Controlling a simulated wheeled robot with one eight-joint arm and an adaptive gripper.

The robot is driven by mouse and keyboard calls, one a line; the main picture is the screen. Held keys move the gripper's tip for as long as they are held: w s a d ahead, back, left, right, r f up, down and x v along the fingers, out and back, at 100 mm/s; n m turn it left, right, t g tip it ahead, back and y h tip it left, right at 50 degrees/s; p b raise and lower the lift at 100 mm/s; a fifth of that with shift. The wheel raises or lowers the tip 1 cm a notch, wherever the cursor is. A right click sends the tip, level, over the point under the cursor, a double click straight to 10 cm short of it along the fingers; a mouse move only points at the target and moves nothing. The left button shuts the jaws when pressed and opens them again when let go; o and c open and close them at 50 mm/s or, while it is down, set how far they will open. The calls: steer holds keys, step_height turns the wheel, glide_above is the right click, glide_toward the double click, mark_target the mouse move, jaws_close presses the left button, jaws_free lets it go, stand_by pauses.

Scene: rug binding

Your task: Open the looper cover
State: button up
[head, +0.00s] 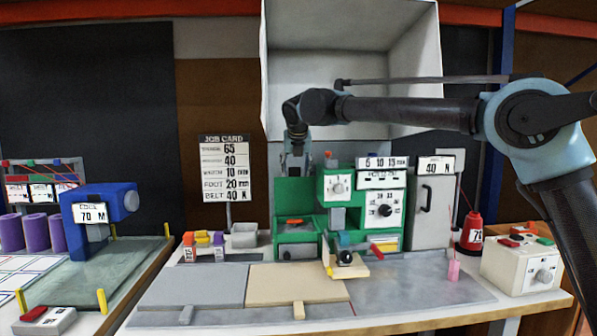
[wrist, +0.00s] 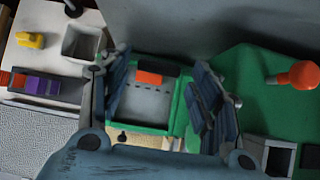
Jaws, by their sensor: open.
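The green binding machine (head: 312,190) stands on the bench at the middle of the head view. A grey panel with an orange tab (head: 295,221), which looks like the looper cover, sits in the machine's lower left part. In the wrist view this grey panel (wrist: 147,102) lies in a green frame, with its orange tab (wrist: 149,77) at the upper edge. My gripper (head: 296,167) points down above the machine's left part. Its fingers (wrist: 162,90) are open and empty, one on each side of the panel in the wrist view. I cannot tell the height between them.
An orange knob (wrist: 303,75) stands up from the green housing, right of my fingers. A small grey bin (head: 244,235) and coloured blocks (head: 203,240) are left of the machine. A large pale hood (head: 330,70) hangs behind my arm. Flat grey and beige plates (head: 195,285) lie in front.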

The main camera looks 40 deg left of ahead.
steer(key=v, duration=1.1)
steer(key=shift+d+r, duration=0.1)
steer(key=shift+r, duration=0.1)
